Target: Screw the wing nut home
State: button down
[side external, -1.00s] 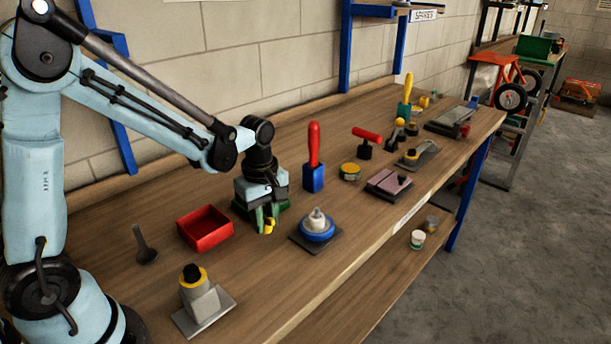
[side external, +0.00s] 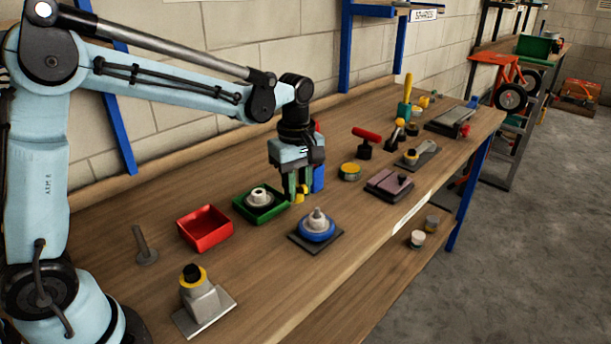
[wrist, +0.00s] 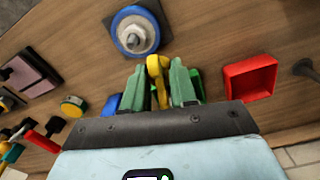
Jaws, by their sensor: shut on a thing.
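A yellow wing nut (wrist: 157,78) is held between the green fingers of my gripper (wrist: 159,88) in the wrist view. In the side view my gripper (side external: 297,188) is shut on the wing nut (side external: 300,196), above the bench and behind the blue round fixture. That blue fixture (side external: 318,236) sits on a dark square plate and has a grey stepped top with an upright stud. It also shows in the wrist view (wrist: 120,34). The wing nut is apart from the stud.
A green tray (side external: 241,207) with a grey ring-shaped part stands left of my gripper. A red tray (side external: 206,238) appears empty. A blue-ended tool (side external: 319,178) stands close behind my gripper. A grey block with a yellow collar (side external: 203,303) is at the front left.

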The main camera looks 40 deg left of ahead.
aim_at(317, 208)
jog(key=shift+m, duration=0.4)
jog(key=w+d+r, duration=0.2)
jog(key=d+r, duration=0.1)
jog(key=shift+w+r, duration=0.3)
jog(key=shift+w, duration=0.05)
jog(key=shift+f, duration=2.9)
jog(key=shift+f, duration=0.55)
